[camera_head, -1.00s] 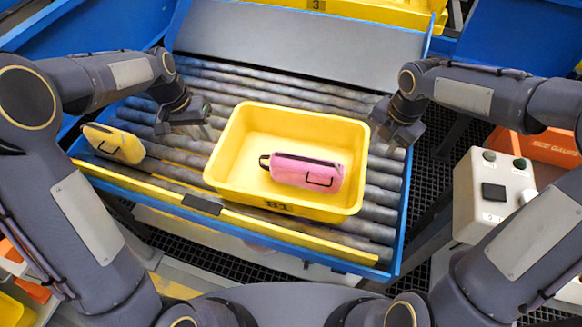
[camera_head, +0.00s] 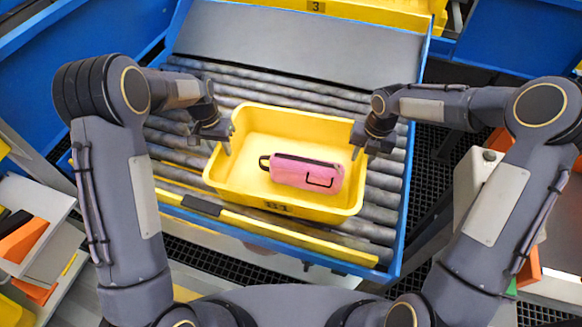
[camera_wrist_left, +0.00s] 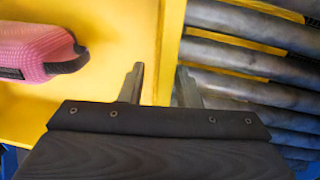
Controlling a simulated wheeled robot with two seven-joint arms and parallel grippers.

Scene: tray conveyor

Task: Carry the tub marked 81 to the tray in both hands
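The yellow tub marked 81 (camera_head: 285,209) sits on the rollers, with a pink pouch (camera_head: 306,172) lying inside it. My left gripper (camera_head: 225,146) is at the tub's left wall. In the left wrist view its two fingers (camera_wrist_left: 160,85) are apart, one on each side of the tub's wall (camera_wrist_left: 171,40), with gaps beside it. My right gripper (camera_head: 362,153) is at the tub's right wall, with a fingertip by the inner side; its finger gap is not clear. No tray is plainly identifiable; a yellow container marked 3 (camera_head: 375,14) is at the top.
The roller conveyor (camera_head: 385,215) has a blue side rail (camera_head: 407,200) and a yellow front bar (camera_head: 300,244). A grey plate (camera_head: 300,40) lies behind the rollers. A control box (camera_head: 470,175) stands at the right. Bare rollers lie behind the tub.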

